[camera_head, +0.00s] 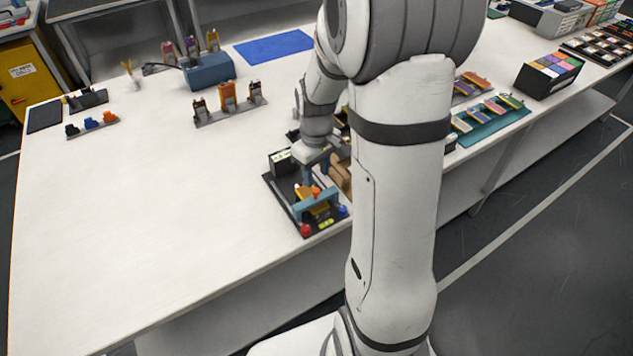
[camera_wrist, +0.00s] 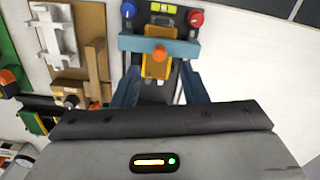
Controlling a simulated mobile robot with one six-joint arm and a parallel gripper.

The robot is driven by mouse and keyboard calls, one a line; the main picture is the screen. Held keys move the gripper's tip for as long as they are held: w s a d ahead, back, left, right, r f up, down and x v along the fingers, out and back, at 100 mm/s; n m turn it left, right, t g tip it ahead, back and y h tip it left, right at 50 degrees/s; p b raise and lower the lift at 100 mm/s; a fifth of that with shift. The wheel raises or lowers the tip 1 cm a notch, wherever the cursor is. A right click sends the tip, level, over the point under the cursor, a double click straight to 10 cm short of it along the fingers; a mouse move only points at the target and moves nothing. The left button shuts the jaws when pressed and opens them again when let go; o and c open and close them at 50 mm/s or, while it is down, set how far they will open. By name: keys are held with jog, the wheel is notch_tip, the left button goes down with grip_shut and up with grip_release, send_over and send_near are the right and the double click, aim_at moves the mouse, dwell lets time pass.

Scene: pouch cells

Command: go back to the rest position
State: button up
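My gripper (camera_head: 316,178) is above a small dark fixture (camera_head: 275,186) near the table's front edge. In the wrist view my gripper (camera_wrist: 161,76) has its two blue fingers spread wide apart, with nothing visibly held between them. The fixture has a teal crossbar (camera_wrist: 188,47) with an orange knob (camera_wrist: 160,53), a red button (camera_wrist: 196,18) and a blue button (camera_wrist: 128,9). A yellow-orange piece (camera_wrist: 151,70) lies under the crossbar. Whether the fingers touch the fixture cannot be told. My arm hides part of the table in the head view.
A blue box (camera_head: 209,72), a blue mat (camera_head: 274,47) and racks with small coloured items (camera_head: 229,98) stand farther back. A teal tray (camera_head: 490,128) and a black box (camera_head: 548,77) are at right.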

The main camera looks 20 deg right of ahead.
jog(key=shift+r, duration=1.15)
jog(key=s+a+r+m+t, duration=0.1)
jog(key=s+a+r+m, duration=0.1)
jog(key=s+r, duration=0.3)
jog(key=s+a+r+m+t, duration=0.2)
jog(key=s+a+r, duration=0.2)
jog(key=s, duration=0.6)
notch_tip(320, 180, up, 2)
jog(key=shift+s+a, duration=0.35)
jog(key=shift+a, duration=0.05)
